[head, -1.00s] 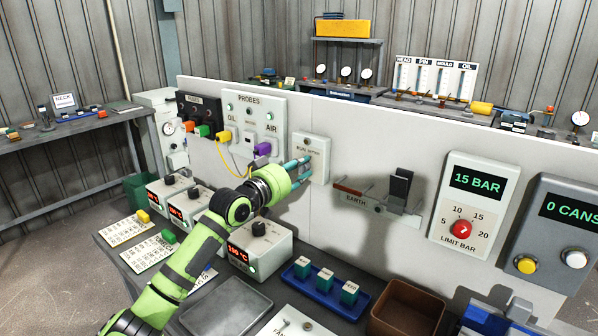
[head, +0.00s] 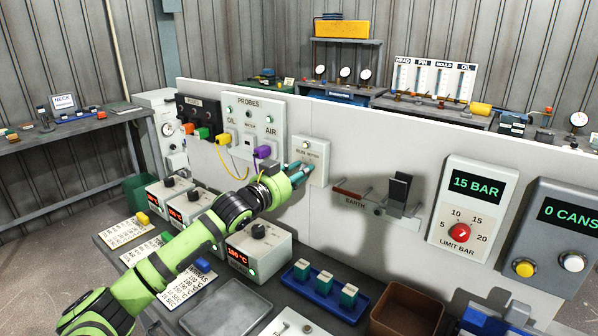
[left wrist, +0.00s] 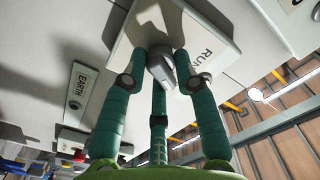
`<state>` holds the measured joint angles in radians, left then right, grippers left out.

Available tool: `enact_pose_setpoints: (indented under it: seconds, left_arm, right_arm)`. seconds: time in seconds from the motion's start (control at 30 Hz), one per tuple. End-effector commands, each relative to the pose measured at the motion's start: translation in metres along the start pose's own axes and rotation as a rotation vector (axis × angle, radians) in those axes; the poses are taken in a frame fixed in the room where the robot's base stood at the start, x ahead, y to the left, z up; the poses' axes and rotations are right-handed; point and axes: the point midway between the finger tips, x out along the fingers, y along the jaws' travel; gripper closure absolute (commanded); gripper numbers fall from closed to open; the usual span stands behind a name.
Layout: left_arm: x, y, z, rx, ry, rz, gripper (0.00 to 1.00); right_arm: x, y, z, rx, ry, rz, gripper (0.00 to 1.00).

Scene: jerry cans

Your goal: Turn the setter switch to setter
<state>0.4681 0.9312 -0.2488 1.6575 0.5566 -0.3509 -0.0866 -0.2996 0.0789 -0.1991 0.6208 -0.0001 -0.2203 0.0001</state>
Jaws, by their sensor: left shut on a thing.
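The setter switch is on a pale box (head: 312,158) on the white panel, lettered RUN and SETTER. In the left wrist view the box (left wrist: 217,28) shows the word RUN, and its grey switch knob (left wrist: 162,68) sits between my fingers. My left gripper (head: 298,170) reaches up to the box from the lower left; in the left wrist view its teal fingers (left wrist: 160,80) are closed around the knob. The fingers hide the knob in the head view, so its pointing direction is unclear there. My right gripper is not in view.
The PROBES box (head: 254,122) with a purple plug (head: 263,152) is just left of the switch box. The EARTH bracket (head: 352,196) sticks out to the right. Below are heater boxes (head: 258,250) and a blue tray (head: 322,303).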

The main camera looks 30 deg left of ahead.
Motion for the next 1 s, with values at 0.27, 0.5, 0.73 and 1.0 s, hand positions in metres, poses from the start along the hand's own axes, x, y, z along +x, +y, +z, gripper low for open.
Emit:
enact_pose_setpoints:
  seconds: [0.27, 0.5, 0.73, 1.0]
  left_arm:
    - [-0.0004, -0.0080, -0.0088, 0.031, 0.019, -0.015, 1.00]
    - [-0.0003, -0.0077, -0.0089, 0.030, 0.019, -0.014, 1.00]
    - [-0.0002, -0.0063, -0.0075, 0.028, 0.017, -0.012, 0.50]
    - [-0.0003, -0.0032, -0.0039, 0.025, 0.009, -0.006, 0.50]
  right_arm:
    - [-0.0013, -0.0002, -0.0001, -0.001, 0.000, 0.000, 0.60]
    - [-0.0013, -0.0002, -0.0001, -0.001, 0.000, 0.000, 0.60]
    - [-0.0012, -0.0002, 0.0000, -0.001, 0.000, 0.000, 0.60]
    - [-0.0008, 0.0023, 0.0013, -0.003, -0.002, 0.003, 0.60]
